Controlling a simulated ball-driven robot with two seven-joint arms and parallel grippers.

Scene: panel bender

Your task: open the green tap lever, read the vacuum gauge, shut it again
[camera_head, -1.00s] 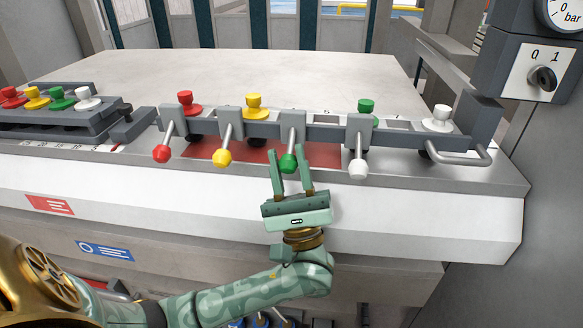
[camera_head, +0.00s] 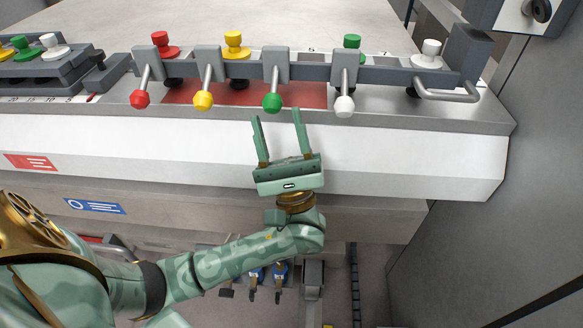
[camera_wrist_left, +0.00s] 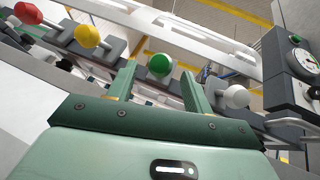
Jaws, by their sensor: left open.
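The green tap lever (camera_head: 272,102) is a short rod with a green ball knob, hanging forward from a grey bracket like its neighbours. My left gripper (camera_head: 277,115) is open and empty. Its two fingertips are just short of the green knob, one on each side of its line. The left wrist view shows the green knob (camera_wrist_left: 160,66) between and beyond the fingers. The gauge (camera_wrist_left: 304,62) is a round white dial at the right edge of the left wrist view, too small to read there. It is outside the head view. My right gripper is not in view.
Red (camera_head: 140,99), yellow (camera_head: 203,100) and white (camera_head: 345,106) levers flank the green one along the grey rail. A bent handle (camera_head: 447,97) sits at the right. A rotary switch (camera_head: 537,10) is on the box at upper right.

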